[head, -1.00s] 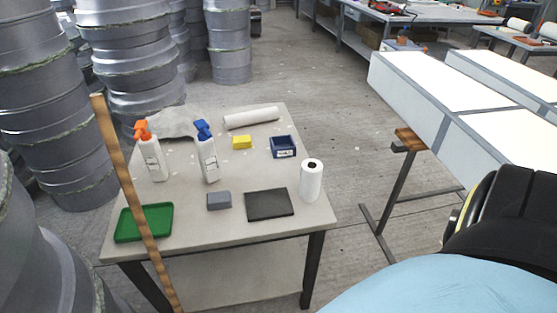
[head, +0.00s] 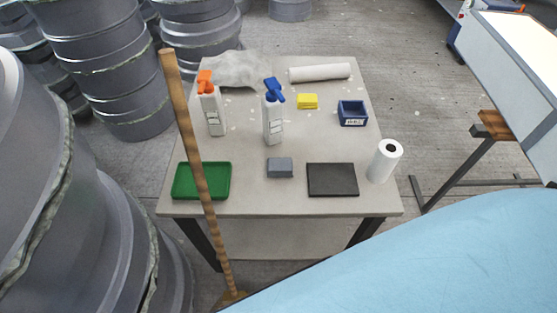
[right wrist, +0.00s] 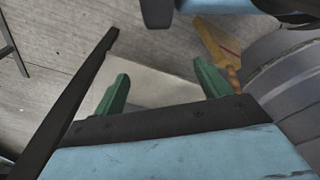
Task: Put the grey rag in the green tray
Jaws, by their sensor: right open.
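The grey rag (head: 238,70) lies crumpled and flat at the table's back left corner, behind two spray bottles. The green tray (head: 183,180) sits at the front left corner of the table. It looks empty, and a wooden handle crosses in front of it. My right gripper (right wrist: 162,87) shows in the right wrist view with its two green fingers wide apart and nothing between them. A pale flat surface lies beyond the fingers. The rag and tray do not show in that view. My left gripper is not in view.
Spray bottles with orange (head: 211,108) and blue (head: 273,115) heads stand before the rag. The wooden handle (head: 190,130) rises at the table's front left. A grey block (head: 279,168), black pad (head: 332,180), white roll (head: 384,160) and blue bin (head: 352,113) are also on the table.

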